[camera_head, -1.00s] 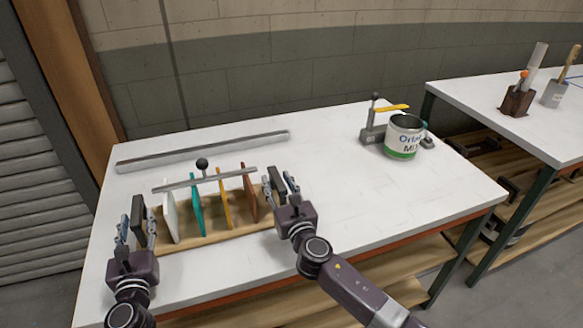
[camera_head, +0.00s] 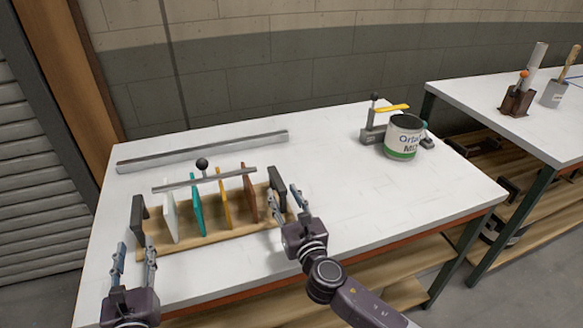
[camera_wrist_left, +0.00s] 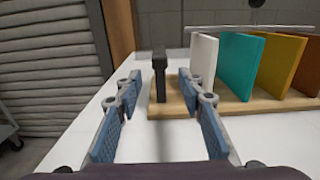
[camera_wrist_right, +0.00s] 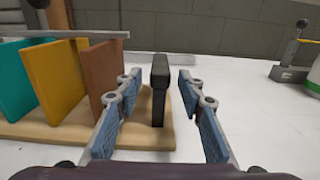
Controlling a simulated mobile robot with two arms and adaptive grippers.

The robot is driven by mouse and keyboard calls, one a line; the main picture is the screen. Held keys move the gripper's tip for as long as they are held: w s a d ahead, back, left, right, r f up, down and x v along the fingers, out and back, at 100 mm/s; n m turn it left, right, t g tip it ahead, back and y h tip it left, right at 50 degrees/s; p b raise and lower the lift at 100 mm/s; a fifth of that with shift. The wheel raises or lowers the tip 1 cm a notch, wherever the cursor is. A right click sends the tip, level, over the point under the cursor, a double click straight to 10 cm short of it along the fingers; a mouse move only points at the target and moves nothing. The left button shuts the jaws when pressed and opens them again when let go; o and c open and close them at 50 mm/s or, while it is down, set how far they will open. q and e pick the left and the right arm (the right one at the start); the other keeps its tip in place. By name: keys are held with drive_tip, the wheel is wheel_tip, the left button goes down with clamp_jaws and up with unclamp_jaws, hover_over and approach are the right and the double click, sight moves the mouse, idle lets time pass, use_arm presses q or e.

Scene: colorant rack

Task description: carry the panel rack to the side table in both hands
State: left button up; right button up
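The panel rack (camera_head: 205,240) stands upright on the left part of a white-topped table (camera_head: 330,215). Its wooden base holds a white, a teal, a yellow and a brown panel (camera_head: 249,198) in a row. A dark handle rises at each end: the left handle (camera_head: 138,213) and the right handle (camera_head: 278,189). My left gripper (camera_head: 135,258) is open and empty in front of the left handle, which shows ahead between the fingers in the left wrist view (camera_wrist_left: 160,78). My right gripper (camera_head: 284,194) is open and empty near the right handle, also ahead between its fingers in the right wrist view (camera_wrist_right: 159,85).
A long grey bar (camera_head: 205,149) lies behind the rack. A ball-topped bar (camera_head: 202,163) stands close to the panels. A labelled can (camera_head: 404,138) and a lever device (camera_head: 376,130) stand at the back right. Another table (camera_head: 480,105) stands further right with holders on it.

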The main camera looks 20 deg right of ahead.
drive_tip(key=s, duration=0.6)
drive_tip(key=shift+s, duration=0.15)
